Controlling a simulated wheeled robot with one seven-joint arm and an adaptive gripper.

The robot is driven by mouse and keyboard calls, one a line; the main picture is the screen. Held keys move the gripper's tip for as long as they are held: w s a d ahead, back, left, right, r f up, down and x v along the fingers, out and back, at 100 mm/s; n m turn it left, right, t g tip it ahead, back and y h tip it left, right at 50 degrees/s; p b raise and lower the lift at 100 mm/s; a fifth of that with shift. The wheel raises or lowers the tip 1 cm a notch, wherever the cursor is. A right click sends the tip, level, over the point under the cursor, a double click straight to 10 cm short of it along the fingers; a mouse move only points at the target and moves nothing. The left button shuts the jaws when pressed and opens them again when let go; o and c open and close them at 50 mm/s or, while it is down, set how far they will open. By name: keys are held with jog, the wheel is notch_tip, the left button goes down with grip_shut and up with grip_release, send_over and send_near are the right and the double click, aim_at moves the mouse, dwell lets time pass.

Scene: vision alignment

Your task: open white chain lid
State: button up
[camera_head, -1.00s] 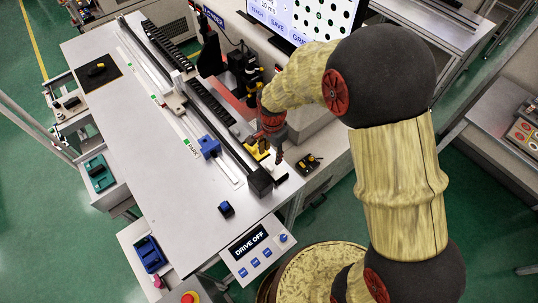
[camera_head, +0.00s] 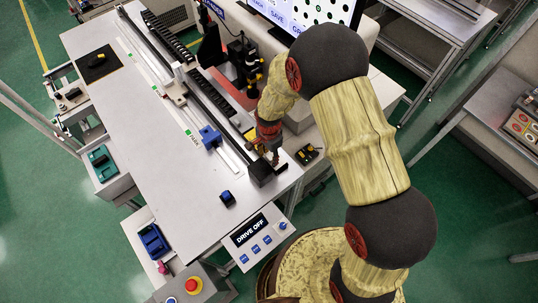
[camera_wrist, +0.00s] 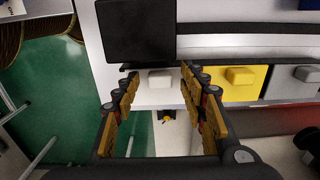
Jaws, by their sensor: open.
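The white lid (camera_wrist: 150,98) with its small raised white knob (camera_wrist: 160,78) lies ahead of my gripper (camera_wrist: 160,84) in the wrist view. The knob shows between my two fingertips, which are spread apart and hold nothing. Whether the fingertips touch the lid I cannot tell. In the head view, my gripper (camera_head: 275,157) points down beside the dark block at the near end of the rail. There the arm and gripper hide the white lid. The lid appears flat and closed.
A yellow lid (camera_wrist: 243,83) and a grey lid (camera_wrist: 298,84) sit right of the white one. A black block (camera_wrist: 135,30) stands just beyond the left fingertip. The table (camera_head: 165,150) carries a blue block (camera_head: 210,136). A small black-and-yellow device (camera_head: 307,154) lies nearby.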

grip_shut()
dwell(0.5)
